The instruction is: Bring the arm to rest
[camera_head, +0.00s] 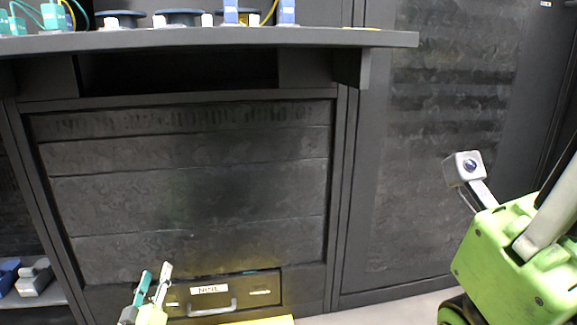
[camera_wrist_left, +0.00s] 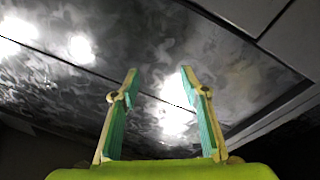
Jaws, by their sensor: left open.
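My left gripper (camera_head: 155,273) shows at the bottom left of the head view, low in front of the dark cabinet front and beside a drawer with a handle. Its two teal-lined fingers are apart. In the left wrist view the fingers (camera_wrist_left: 158,72) are also spread, with nothing between them and a dark, shiny mottled panel beyond. My right gripper is not in either view.
A dark worktop (camera_head: 330,39) runs across the upper left, with blue and teal items and cables near its edge. Below it is the labelled drawer (camera_head: 240,290). Grey and blue items (camera_head: 35,278) lie on a low shelf at far left. Pale floor shows at bottom right.

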